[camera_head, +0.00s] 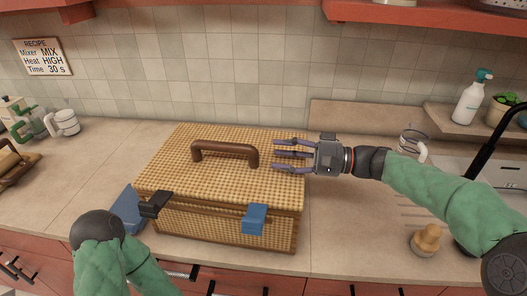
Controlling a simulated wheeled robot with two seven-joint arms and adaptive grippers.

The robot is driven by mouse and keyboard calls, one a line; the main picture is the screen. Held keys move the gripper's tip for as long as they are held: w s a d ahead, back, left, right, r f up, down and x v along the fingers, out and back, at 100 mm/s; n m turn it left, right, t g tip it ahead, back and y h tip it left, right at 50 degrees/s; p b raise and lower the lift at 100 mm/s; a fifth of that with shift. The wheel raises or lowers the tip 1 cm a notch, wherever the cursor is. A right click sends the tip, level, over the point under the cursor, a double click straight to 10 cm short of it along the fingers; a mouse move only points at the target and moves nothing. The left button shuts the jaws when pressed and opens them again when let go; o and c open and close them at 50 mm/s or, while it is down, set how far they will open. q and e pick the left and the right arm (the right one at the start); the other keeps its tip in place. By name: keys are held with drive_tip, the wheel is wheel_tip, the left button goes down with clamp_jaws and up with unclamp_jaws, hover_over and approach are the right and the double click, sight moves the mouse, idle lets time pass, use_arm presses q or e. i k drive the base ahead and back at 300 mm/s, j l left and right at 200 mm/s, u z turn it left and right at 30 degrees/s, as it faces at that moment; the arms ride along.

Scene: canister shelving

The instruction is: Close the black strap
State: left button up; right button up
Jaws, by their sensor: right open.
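A wicker basket (190,166) with a shut lid and a brown handle (225,149) stands on the counter. The black strap (155,203) is at the left of the basket's front lid edge and appears to stick out from the front. A blue strap (255,218) hangs at the right of the front. My right gripper (277,155) is open and empty, with its fingers spread over the lid's right side, away from the black strap. My left arm is at the lower left, close to the black strap; its gripper cannot be made out.
A wooden knob-like object (426,239) stands at the right.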

sight(150, 209)
drive_tip(key=k, duration=1)
